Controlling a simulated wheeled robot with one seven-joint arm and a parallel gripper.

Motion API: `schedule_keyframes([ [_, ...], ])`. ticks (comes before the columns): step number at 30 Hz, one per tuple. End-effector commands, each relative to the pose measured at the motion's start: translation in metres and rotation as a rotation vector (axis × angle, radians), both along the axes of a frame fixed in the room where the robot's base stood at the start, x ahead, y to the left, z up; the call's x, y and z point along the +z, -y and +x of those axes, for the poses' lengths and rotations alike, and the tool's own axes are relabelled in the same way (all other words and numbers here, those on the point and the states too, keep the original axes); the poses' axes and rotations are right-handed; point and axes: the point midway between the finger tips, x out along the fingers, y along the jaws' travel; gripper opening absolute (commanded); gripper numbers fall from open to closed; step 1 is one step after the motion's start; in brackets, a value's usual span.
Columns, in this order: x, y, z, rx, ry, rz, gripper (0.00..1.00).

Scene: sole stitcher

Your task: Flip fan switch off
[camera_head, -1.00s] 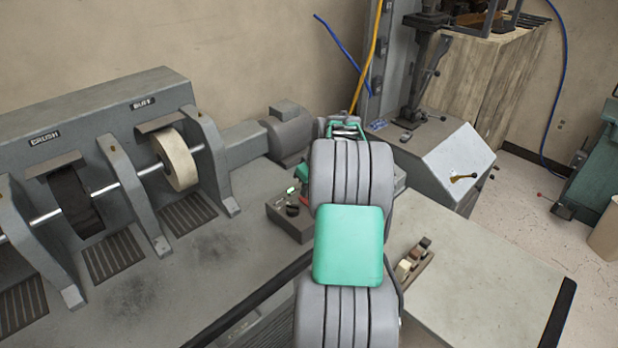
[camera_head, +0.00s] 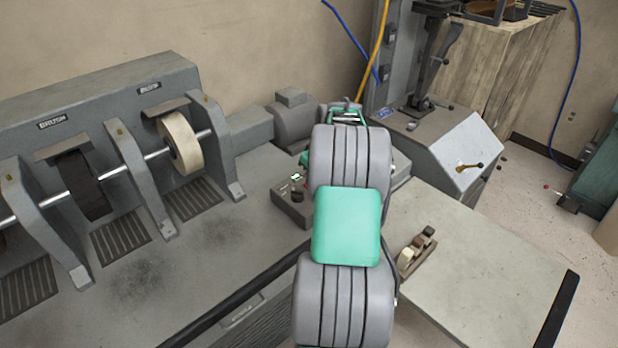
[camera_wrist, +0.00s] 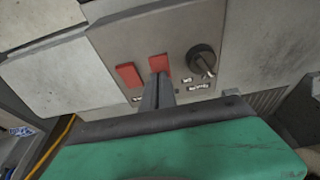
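In the wrist view, a grey control panel (camera_wrist: 130,48) carries a red switch (camera_wrist: 129,75) on the left, a second red switch (camera_wrist: 159,65) in the middle and a black knob (camera_wrist: 203,61) on the right. My gripper (camera_wrist: 160,78) looks shut, its fingers together in one narrow bar. Its tips overlap the lower edge of the middle switch; I cannot tell whether they touch it. The small labels are unreadable. In the head view my arm hides the gripper. A small control box (camera_head: 291,207) with a lit green spot and dark knobs stands left of my arm.
A grey bench (camera_head: 190,270) holds brush and buffing wheels (camera_head: 180,145) on a shaft, with a motor (camera_head: 295,122) beside them. A sloped grey machine (camera_head: 460,150) stands behind.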

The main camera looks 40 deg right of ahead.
Motion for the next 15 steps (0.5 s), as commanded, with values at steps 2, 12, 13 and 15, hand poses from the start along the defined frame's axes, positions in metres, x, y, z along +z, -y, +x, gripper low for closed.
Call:
schedule_keyframes([
  [2,-0.0044,-0.0009,-0.0074,-0.004,-0.009,0.007,0.00],
  [12,-0.0033,-0.0027,-0.0118,0.001,-0.008,0.006,0.00],
  [13,-0.0032,-0.0027,-0.0117,0.001,-0.008,0.006,0.00],
  [15,-0.0019,-0.0027,-0.0116,0.002,-0.007,0.006,0.00],
])
